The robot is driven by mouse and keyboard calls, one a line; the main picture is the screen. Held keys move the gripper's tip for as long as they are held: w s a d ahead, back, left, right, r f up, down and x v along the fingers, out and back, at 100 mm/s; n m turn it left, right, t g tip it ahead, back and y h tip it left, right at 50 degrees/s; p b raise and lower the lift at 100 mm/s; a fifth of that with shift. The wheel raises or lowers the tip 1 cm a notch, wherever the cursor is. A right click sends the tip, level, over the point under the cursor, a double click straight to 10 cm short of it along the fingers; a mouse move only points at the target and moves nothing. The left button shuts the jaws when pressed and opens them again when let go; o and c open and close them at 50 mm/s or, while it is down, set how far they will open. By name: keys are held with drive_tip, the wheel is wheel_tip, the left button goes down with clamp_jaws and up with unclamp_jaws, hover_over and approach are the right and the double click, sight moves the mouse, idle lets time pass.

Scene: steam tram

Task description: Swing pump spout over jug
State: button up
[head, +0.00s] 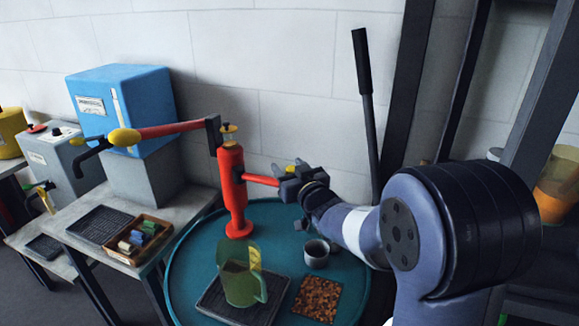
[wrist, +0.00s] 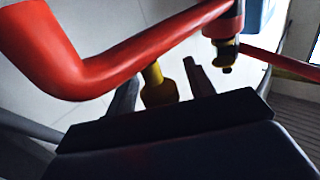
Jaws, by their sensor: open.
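The red pump (head: 232,190) stands upright on a round teal table. Its red spout (head: 262,180) points right, away from above the jug, and crosses the wrist view as a bent red pipe (wrist: 130,50). A yellow stub (wrist: 155,85) shows below the pipe, between my fingers. My gripper (head: 292,181) is at the spout's outer end, with its fingers open on either side of the stub (wrist: 158,88); contact cannot be told. The translucent green jug (head: 240,288) stands on a dark drip tray in front of the pump.
The pump's long red lever (head: 170,129) reaches left. A grey cup (head: 316,254) and brown mat (head: 317,298) lie on the teal table (head: 190,262) right of the jug. A dark upright lever (head: 366,100) stands behind my arm. A blue box (head: 122,105) stands left.

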clamp_jaws()
idle(0.6)
